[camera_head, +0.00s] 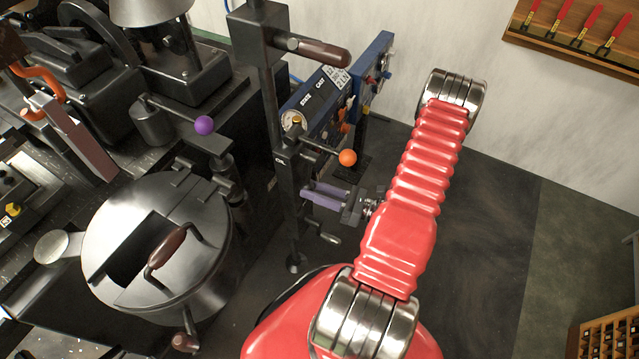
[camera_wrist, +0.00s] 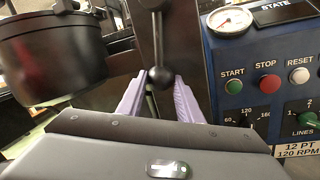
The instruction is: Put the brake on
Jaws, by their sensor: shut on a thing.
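My gripper (camera_head: 326,196) reaches left to a dark upright post (camera_head: 287,200) beside the machine. Its purple fingers stand on both sides of a black ball-ended lever in the wrist view (camera_wrist: 160,78). The fingers are closed on this lever; the exact contact is partly hidden. The lever's dark stem rises above the ball against a broad dark plate. In the head view, the held part is hard to make out behind the fingers. No brake label is readable.
An orange-knobbed lever (camera_head: 347,158) juts out just above my gripper. A lower handle (camera_head: 330,238) lies below it. A blue control panel (camera_wrist: 255,60) with a gauge and buttons is close on the right. A round black pot (camera_head: 150,255) stands left.

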